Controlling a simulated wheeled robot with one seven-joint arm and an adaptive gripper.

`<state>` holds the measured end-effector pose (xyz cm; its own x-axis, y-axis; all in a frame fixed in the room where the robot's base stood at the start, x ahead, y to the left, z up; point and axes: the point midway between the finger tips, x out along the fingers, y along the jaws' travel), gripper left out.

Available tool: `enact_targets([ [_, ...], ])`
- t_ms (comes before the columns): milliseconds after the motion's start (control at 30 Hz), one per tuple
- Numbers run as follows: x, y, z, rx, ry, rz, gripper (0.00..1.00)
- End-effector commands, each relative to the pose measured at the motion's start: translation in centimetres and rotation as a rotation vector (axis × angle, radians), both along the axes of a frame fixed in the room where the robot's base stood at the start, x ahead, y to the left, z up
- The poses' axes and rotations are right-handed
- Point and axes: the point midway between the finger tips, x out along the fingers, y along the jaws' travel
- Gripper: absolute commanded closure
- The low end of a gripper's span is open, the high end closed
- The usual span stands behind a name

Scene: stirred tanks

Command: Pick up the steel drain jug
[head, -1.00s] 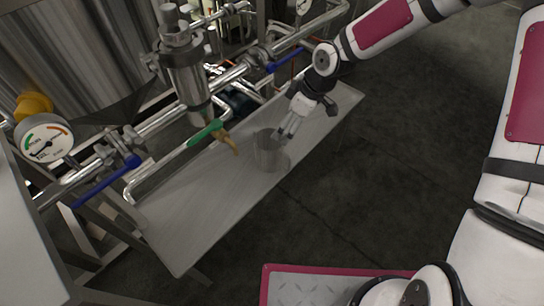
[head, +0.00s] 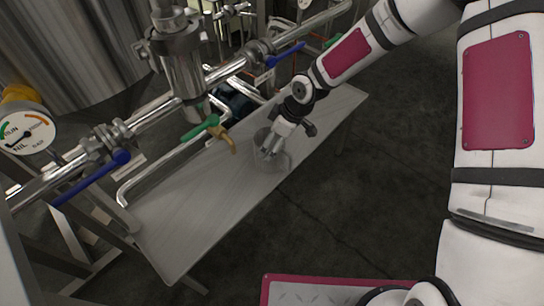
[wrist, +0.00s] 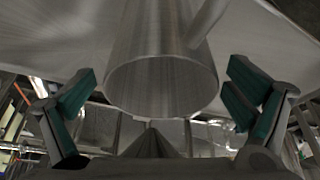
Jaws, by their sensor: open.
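The steel drain jug (head: 283,162) stands on the steel bench, a grey cylinder partly covered by my gripper (head: 267,150) in the head view. In the wrist view the jug (wrist: 155,40) fills the upper middle, with its round rim facing me and a slanting handle or spout at its upper right. My gripper (wrist: 160,108) is open, its green-padded fingers apart on the left and right of the jug's rim. I see a gap on each side, and no finger clearly touches it.
A brass tap with a green lever (head: 203,128) hangs over the bench just left of the jug. Pipes with blue-handled valves (head: 121,157) run behind. The steel bench (head: 190,220) is clear at the front left. Dark floor lies to the right.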

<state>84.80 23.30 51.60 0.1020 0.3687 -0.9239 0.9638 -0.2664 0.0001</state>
Motion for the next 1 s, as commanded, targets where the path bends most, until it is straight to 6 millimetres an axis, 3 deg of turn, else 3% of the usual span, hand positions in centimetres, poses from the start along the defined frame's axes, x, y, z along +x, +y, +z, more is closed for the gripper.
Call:
enact_targets([
  [167,0.2,1.0,-2.6,0.000,0.000,0.000,0.03],
  [433,0.3,1.1,-2.8,0.000,-0.001,-0.002,0.03],
  [600,0.3,1.1,-2.7,0.000,-0.002,-0.001,0.41],
  [700,0.2,1.1,-2.8,0.000,-0.001,0.000,0.59],
  [1000,0.3,1.1,-2.7,0.000,-0.001,0.000,0.59],
])
